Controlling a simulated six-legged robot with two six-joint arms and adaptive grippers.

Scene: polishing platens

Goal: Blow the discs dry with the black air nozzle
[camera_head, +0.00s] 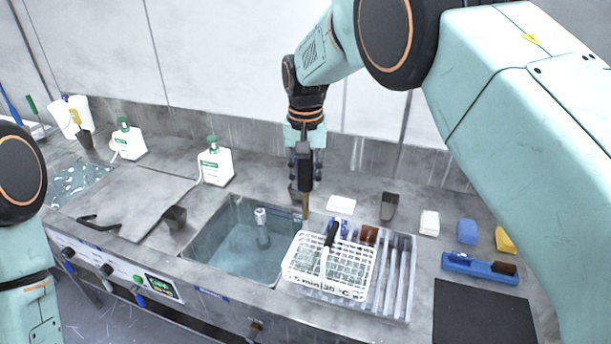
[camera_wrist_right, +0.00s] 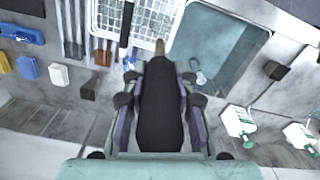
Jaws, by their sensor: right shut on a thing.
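My right gripper (camera_head: 305,165) is shut on the black air nozzle (camera_wrist_right: 160,105), whose brass tip (camera_head: 306,205) points down, near the sink's back right corner. In the right wrist view the nozzle lies between both fingers, its brass tip reaching toward the basket and sink. A white wire basket (camera_head: 300,262) with a black handle sits on the ribbed drainboard (camera_head: 404,280), right of the sink. It also shows in the right wrist view (camera_wrist_right: 102,22). I cannot make out separate discs in the basket. My left arm shows at the left edge, but its gripper is out of view.
The sink (camera_head: 222,245) holds water and a grey tap-like fitting (camera_head: 262,225). White bottles (camera_head: 215,163) stand behind it. To the right are a blue tray (camera_head: 478,268), blue and yellow blocks, and a black mat (camera_head: 484,318). A brown block (camera_head: 369,234) sits behind the basket.

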